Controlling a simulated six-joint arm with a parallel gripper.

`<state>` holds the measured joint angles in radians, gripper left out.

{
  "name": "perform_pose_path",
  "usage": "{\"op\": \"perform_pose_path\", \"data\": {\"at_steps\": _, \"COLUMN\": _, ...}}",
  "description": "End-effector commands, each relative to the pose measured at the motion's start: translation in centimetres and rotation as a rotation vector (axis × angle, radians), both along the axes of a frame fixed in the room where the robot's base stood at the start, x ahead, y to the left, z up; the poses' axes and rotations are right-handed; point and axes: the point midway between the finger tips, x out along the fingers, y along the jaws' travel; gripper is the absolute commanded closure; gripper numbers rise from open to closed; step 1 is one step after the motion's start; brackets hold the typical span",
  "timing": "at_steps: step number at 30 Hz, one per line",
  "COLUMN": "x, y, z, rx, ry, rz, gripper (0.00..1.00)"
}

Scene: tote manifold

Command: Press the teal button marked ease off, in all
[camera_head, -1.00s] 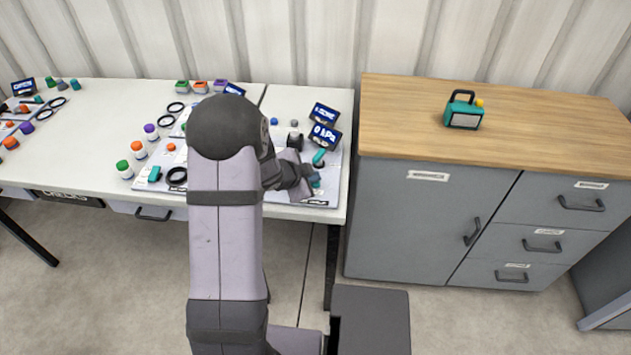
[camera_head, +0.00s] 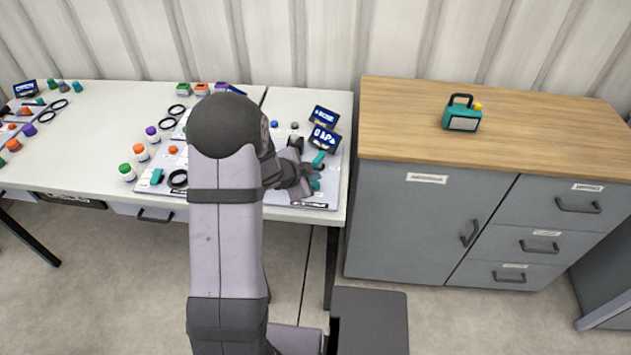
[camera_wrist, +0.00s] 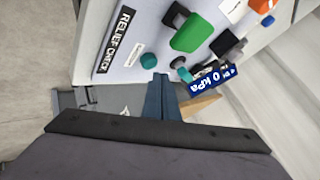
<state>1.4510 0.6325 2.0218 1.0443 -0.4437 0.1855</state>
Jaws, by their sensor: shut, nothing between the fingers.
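A round teal button (camera_wrist: 148,60) sits on the relief check panel (camera_wrist: 120,72) in the wrist view, beside a small white label too small to read. My gripper (camera_wrist: 160,78) is shut and empty. Its fingertips appear just beside the button in the wrist view; I cannot tell whether they touch it. In the head view my gripper (camera_head: 311,178) is over the right end of the bench panel, and a bit of teal (camera_head: 316,186) shows by the fingertips. My arm hides much of the panel there.
A larger green handle (camera_wrist: 192,32), a dark knob and a display reading 0 kPa (camera_wrist: 212,78) stand close to my fingers. The display also shows in the head view (camera_head: 325,138). A wood-topped cabinet (camera_head: 400,125) stands right of the bench, with a teal device (camera_head: 462,115) on it.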

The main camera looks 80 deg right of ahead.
Motion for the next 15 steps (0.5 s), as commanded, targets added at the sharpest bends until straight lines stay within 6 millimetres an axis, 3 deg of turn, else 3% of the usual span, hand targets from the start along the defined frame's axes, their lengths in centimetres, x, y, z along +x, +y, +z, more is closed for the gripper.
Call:
{"op": "perform_pose_path", "data": {"at_steps": 9, "x": 0.0, "y": 0.0, "z": 0.1, "rx": 0.000, "ry": 0.000, "rz": 0.000, "gripper": 1.00}}
{"op": "perform_pose_path", "data": {"at_steps": 15, "x": 0.0, "y": 0.0, "z": 1.1, "rx": 0.000, "ry": 0.001, "rz": -0.001, "gripper": 1.00}}
